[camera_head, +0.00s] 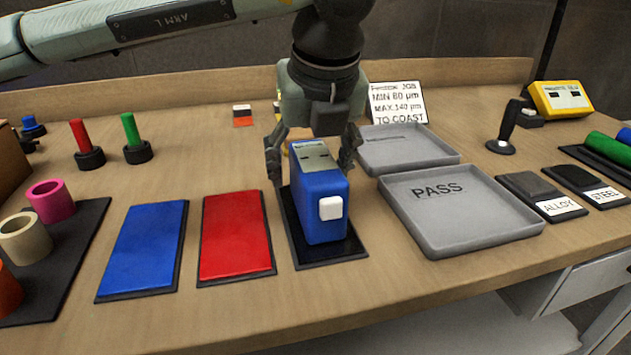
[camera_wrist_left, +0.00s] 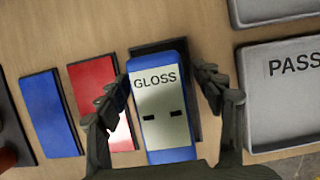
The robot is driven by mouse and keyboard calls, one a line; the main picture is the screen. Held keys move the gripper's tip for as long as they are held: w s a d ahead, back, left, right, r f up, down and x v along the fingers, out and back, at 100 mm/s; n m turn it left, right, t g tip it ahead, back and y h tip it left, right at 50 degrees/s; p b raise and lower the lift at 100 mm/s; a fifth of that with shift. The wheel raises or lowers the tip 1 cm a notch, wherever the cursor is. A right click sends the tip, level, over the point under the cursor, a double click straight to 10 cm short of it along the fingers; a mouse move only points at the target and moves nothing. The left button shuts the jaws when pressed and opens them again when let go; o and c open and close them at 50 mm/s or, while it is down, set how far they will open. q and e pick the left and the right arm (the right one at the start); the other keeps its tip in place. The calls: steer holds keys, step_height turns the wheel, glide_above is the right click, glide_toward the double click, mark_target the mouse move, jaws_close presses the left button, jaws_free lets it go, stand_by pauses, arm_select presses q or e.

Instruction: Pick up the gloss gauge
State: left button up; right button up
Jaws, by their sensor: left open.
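The gloss gauge (camera_head: 321,207) is a blue block with a grey top and a white button on its front. It stands upright on a black pad (camera_head: 352,247). In the left wrist view the gauge (camera_wrist_left: 161,140) shows its top plate lettered "GLOSS". My left gripper (camera_head: 313,163) is above the gauge, its open fingers on either side of the gauge's upper part. In the left wrist view the left gripper (camera_wrist_left: 165,100) also straddles the gauge, with gaps visible beside it. My right gripper is not in view.
A red panel (camera_head: 235,235) and a blue panel (camera_head: 143,250) lie left of the gauge. A grey PASS tray (camera_head: 480,235) is close on the right, with another grey tray (camera_head: 425,150) behind it. A sign (camera_head: 398,102) stands at the back. Bare wood lies in front.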

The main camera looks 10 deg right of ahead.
mark_target(309, 146)
arm_select(q)
steer(key=shift+w+f, duration=0.1)
steer(key=shift+f, duration=0.1)
steer(key=shift+r, duration=0.1)
jaws_close()
steer(key=shift+r, duration=0.1)
step_height(309, 146, up, 4)
steer(key=shift+r+b, duration=0.1)
steer(key=shift+b, duration=0.35)
steer(key=s+a+r+b, duration=0.1)
steer(key=s+a+r, duration=0.5)
steer(key=a, duration=0.4)
steer(key=shift+r+b, duration=0.3)
steer(key=shift+b, duration=0.1)
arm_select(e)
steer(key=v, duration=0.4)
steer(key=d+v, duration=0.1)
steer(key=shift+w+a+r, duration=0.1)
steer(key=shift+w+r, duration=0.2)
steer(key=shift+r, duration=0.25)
arm_select(q)
steer(key=shift+w+d+f, duration=0.15)
steer(key=shift+d+f, duration=0.05)
steer(key=shift+f, duration=0.1)
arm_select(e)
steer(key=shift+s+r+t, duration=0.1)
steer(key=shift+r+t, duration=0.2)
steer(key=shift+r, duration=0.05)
